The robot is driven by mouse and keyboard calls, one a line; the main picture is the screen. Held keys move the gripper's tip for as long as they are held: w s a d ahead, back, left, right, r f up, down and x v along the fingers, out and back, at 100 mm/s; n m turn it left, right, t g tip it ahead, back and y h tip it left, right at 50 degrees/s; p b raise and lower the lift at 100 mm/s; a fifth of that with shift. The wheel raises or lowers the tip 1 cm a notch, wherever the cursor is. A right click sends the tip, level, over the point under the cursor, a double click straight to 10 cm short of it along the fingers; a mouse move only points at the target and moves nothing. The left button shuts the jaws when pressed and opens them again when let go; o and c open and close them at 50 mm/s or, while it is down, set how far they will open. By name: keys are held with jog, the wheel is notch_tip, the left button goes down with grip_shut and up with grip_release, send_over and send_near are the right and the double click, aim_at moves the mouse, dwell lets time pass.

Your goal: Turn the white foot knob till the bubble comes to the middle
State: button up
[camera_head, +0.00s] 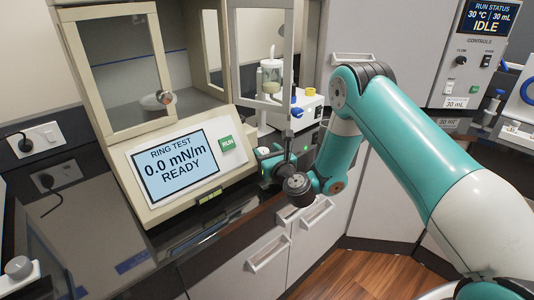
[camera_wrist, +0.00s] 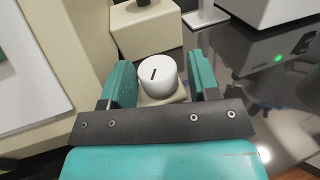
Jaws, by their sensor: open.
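The white foot knob (camera_wrist: 152,77), a short cylinder with a dark slot line on top, shows in the wrist view. It stands between the two teal fingers of my gripper (camera_wrist: 162,82), with a gap visible on the right. Whether the left finger touches it I cannot tell. My gripper (camera_head: 270,160) is open, at the right front corner of the ring-test instrument (camera_head: 120,165) in the head view, where the knob is hidden. A small yellow-green level strip (camera_head: 211,197) sits on the instrument's lower front edge; its bubble is too small to make out.
The instrument's glass-fronted chamber and post (camera_head: 286,70) rise close behind my gripper. A white device with blue knobs (camera_head: 300,108) stands behind on the dark glossy counter (camera_head: 190,245). Drawer handles (camera_head: 268,255) project below the counter edge. Open floor lies at lower right.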

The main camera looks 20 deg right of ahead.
jog(key=shift+a+f+b, duration=0.15)
jog(key=shift+a+b, duration=0.2)
